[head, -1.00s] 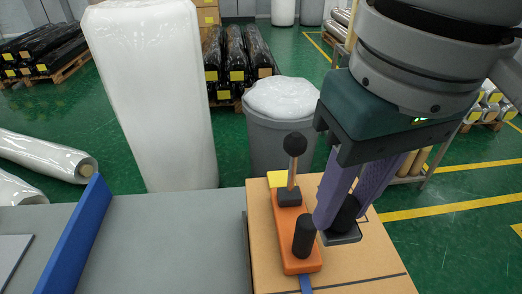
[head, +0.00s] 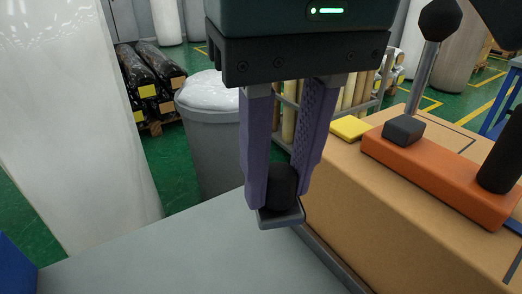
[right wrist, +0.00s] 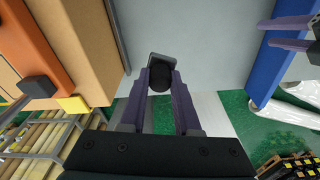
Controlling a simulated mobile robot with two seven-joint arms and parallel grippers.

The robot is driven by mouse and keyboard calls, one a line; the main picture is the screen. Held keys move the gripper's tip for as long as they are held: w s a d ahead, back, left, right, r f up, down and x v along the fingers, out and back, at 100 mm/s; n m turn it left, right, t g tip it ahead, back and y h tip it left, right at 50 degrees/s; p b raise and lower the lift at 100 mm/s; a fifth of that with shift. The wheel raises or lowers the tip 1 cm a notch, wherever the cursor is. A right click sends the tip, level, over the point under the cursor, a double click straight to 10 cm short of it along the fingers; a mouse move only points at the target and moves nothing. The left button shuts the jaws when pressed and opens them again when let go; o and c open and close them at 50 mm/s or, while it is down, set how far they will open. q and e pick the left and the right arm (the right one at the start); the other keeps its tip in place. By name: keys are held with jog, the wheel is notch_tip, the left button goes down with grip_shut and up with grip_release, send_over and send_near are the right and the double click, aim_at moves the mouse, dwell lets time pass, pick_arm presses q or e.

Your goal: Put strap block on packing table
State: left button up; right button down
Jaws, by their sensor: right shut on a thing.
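My right gripper (head: 280,196) is shut on the strap block (head: 283,217), a black rounded knob on a dark grey foot. In the head view it holds the block over the grey packing table (head: 190,262), near the edge beside the cardboard box. The right wrist view shows the block (right wrist: 160,78) between the purple fingertips, with the table (right wrist: 205,55) behind it. I cannot tell how high the block is above the table. My left gripper (right wrist: 264,33) shows at the upper right of the right wrist view, its two purple fingers apart and empty, over the blue rail.
The cardboard box (head: 365,195) at the right carries an orange tool (head: 440,180) with black knobs and a yellow pad (head: 350,128). A blue rail (right wrist: 275,65) edges the table. A grey bin (head: 212,150) and a tall white roll (head: 70,120) stand behind. The grey tabletop looks clear.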

pick_arm(q)
jog(key=f+b, duration=0.1)
jog(key=f, duration=0.1)
jog(key=f+b, duration=0.2)
jog(key=shift+d+f+b, duration=0.1)
jog(key=shift+d+b, duration=0.2)
jog(key=shift+d, duration=0.1)
pick_arm(e)
notch_tip(320, 180, down, 15)
jog(key=shift+d+f, duration=0.1)
jog(key=shift+f, duration=0.1)
pick_arm(q)
jog(key=shift+a+f+b, duration=0.2)
jog(key=shift+f+b, duration=0.4)
pick_arm(e)
jog(key=shift+f, duration=2.35)
jog(key=shift+f, duration=0.1)
jog(key=c, duration=0.6)
grip_release()
pick_arm(q)
jog(key=shift+d, duration=0.1)
